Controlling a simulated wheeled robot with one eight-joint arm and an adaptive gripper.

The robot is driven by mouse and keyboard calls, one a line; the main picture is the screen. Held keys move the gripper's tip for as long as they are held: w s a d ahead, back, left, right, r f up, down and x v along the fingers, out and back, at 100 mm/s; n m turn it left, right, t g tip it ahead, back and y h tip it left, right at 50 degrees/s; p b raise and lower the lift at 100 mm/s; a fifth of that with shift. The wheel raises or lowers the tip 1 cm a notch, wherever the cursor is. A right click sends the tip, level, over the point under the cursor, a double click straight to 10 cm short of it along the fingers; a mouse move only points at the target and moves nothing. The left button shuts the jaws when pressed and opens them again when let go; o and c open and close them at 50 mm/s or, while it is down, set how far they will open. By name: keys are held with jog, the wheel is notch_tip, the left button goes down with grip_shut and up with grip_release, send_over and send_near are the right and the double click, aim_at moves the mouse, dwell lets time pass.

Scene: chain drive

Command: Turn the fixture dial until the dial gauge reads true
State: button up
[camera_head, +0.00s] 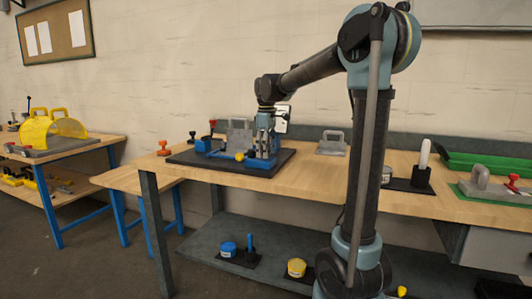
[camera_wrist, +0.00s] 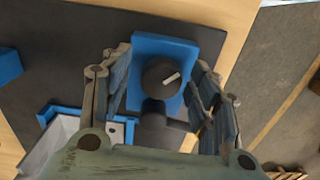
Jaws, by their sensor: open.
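The fixture dial is a dark round knob (camera_wrist: 161,77) with a pale pointer bar, set on a blue block (camera_wrist: 178,50) in the wrist view. My gripper (camera_wrist: 163,75) is open, with one finger on each side of the knob; I cannot tell whether either finger touches it. In the head view my gripper (camera_head: 265,143) is lowered over the blue fixture on a dark base plate (camera_head: 187,158). A white panel (camera_head: 283,115) stands just behind the gripper; it may be the dial gauge, but its face is not readable. The knob is hidden there.
A grey handled block (camera_head: 333,145) stands right of the plate on the wooden bench. A small orange-red piece (camera_head: 164,148) sits to its left. Further right are a dark stand with a white peg (camera_head: 424,155) and a green tray (camera_head: 487,166). Bare bench lies in front.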

notch_tip(320, 180, up, 12)
jog(key=shift+f, duration=0.15)
dwell(0.3)
